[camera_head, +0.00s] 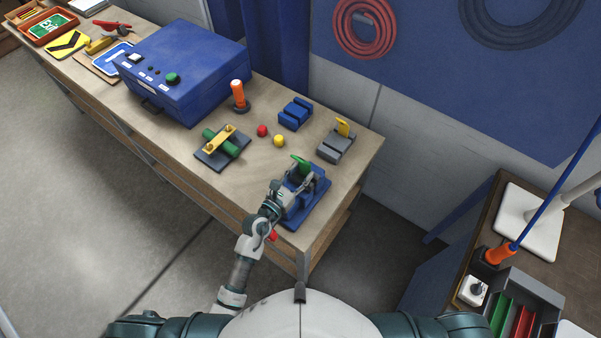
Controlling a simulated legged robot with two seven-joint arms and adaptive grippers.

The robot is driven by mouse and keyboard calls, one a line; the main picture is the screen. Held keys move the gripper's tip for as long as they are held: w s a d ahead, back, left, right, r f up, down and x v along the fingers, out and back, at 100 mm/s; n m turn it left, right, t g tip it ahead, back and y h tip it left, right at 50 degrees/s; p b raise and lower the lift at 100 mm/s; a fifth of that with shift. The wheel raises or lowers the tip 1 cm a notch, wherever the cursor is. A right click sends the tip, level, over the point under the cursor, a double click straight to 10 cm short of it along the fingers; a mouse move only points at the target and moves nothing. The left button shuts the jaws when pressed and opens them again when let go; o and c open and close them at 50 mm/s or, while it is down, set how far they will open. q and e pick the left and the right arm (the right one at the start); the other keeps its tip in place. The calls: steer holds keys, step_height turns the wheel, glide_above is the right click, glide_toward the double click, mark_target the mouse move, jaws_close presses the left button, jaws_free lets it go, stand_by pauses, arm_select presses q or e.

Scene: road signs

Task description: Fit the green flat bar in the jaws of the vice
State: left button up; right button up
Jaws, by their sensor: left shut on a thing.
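The blue vice (316,207) stands near the right front corner of the wooden workbench. My left gripper (294,180) reaches in over the vice and is shut on the green flat bar (301,163). The bar's upper end shows just beyond the fingers, on the far side of the vice. The fingers and vice hide its lower part, so I cannot tell whether it sits between the jaws. My right gripper is not in view.
On the workbench (262,170) are a grey block with a yellow piece (337,139), a blue block (295,114), red and yellow knobs, a clamp plate with a green rod (222,147) and a large blue box (185,70). A bin (527,302) with green and red pieces stands right.

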arm_select(q)
steer(key=shift+f+b, duration=0.8)
steer(key=shift+f, duration=0.4)
steer(key=shift+s+f, duration=0.1)
